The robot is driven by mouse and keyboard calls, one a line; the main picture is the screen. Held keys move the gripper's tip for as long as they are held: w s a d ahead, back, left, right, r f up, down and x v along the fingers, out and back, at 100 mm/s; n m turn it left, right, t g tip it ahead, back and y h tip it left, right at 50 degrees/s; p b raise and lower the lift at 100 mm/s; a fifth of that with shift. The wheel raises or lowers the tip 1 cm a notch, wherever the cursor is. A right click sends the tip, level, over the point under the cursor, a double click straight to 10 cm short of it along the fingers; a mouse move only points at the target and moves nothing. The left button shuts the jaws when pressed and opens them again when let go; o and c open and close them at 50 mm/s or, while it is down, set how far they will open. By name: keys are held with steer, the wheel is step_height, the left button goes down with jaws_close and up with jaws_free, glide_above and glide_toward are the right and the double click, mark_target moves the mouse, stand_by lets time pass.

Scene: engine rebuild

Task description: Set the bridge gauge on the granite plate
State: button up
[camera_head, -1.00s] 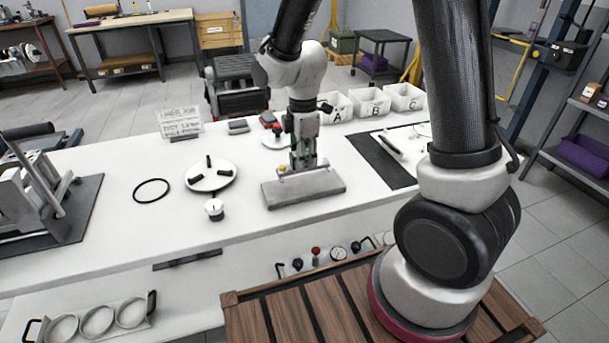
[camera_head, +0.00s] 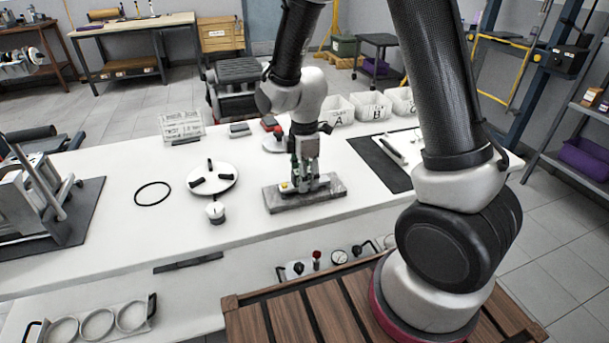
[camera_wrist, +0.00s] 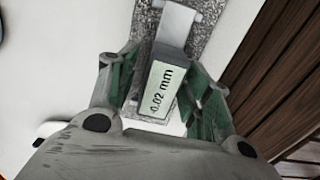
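The granite plate (camera_head: 336,193) is a speckled grey slab on the white bench; it also shows in the wrist view (camera_wrist: 212,20). The bridge gauge (camera_wrist: 172,28) is a pale metal piece with a block display reading "-0.02 mm". In the wrist view it is over the plate, between my fingers, and appears to rest on it.
A white disc with black pads (camera_head: 211,177), a small round white part (camera_head: 215,211) and a black ring (camera_head: 152,193) lie left of the plate. A dark mat (camera_head: 380,163) lies to the right.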

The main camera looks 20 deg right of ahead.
step_height(320, 180, up, 12)
steer(key=shift+f, duration=0.2)
steer(key=s+d+r+m+t, duration=0.2)
steer(key=s+d+r+m, duration=0.5)
steer(key=s+m, duration=0.2)
steer(key=s+d+r+m+t, duration=0.2)
steer(key=s+d+r+m, duration=0.4)
steer(key=s+d+m, duration=0.2)
steer(key=shift+s+r+m, duration=0.35)
steer(key=shift+s+m, duration=0.15)
steer(key=shift+s, duration=0.5)
